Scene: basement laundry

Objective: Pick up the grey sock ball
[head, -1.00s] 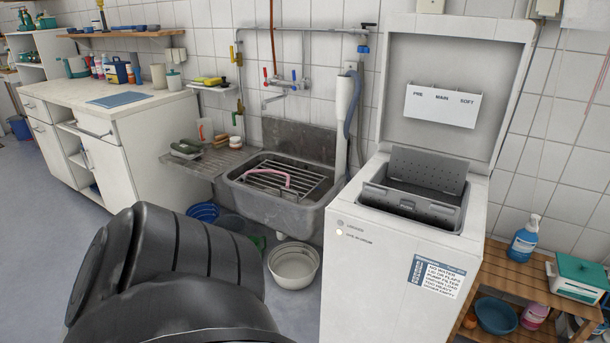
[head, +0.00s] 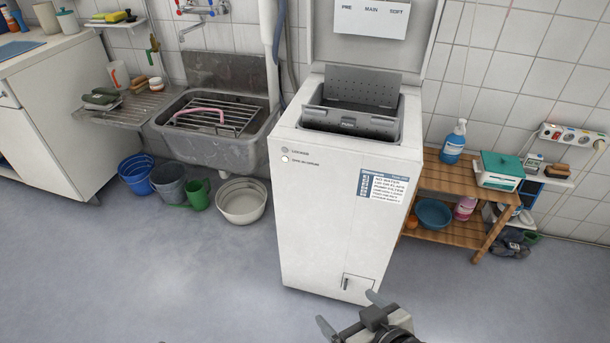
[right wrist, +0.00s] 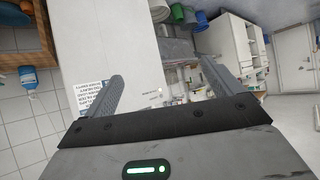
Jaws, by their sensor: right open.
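I cannot make out a grey sock ball in either view. The white top-loading washing machine (head: 325,215) stands in the middle of the head view with its lid up. Its drum opening (head: 350,122) shows grey perforated flaps standing open, and the drum's inside is hidden. My right gripper (head: 348,311) is at the bottom of the head view, in front of the machine's lower front. It is open, with nothing between its fingers; it also shows in the right wrist view (right wrist: 162,75).
A stone sink (head: 215,140) with a rack is left of the machine; buckets and a cream basin (head: 241,202) stand on the floor below. Floor at front left is clear.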

